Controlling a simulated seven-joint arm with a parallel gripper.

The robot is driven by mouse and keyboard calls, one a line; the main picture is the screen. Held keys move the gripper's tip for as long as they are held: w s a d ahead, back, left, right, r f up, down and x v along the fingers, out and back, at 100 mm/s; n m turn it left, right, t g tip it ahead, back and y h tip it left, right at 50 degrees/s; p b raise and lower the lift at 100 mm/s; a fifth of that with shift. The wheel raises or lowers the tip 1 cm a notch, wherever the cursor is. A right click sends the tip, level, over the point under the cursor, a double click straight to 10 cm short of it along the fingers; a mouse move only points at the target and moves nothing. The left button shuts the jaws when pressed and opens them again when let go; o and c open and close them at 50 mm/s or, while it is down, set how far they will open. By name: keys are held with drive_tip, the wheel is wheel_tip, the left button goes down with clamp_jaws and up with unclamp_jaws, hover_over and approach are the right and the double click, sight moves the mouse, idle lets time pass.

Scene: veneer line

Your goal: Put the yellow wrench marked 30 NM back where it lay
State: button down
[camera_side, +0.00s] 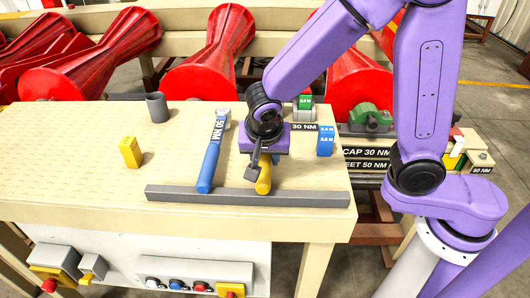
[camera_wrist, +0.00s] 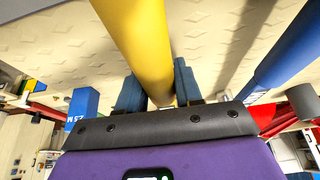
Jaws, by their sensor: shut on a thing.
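The yellow wrench (camera_side: 264,182) is at the right part of the bench in the side view, with its handle end close to the grey bar. My gripper (camera_side: 260,162) is over it and hides most of it. In the wrist view the yellow handle (camera_wrist: 145,40) runs between the two dark blue fingers of my gripper (camera_wrist: 158,88), which are shut on it. A 30 NM label (camera_side: 305,127) shows just right of my gripper; I cannot tell what it is fixed to. Whether the wrench touches the bench is hidden.
A blue wrench marked 50 NM (camera_side: 210,160) lies to the left, its handle at the grey bar (camera_side: 240,197). A yellow block (camera_side: 130,152) and grey cup (camera_side: 157,107) stand left, with bare bench around.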

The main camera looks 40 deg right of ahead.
drive_tip(key=shift+f, duration=0.15)
drive_tip(key=c, duration=0.7)
unclamp_jaws()
drive_tip(key=shift+o, duration=0.2)
drive_tip(key=shift+r, duration=4.05)
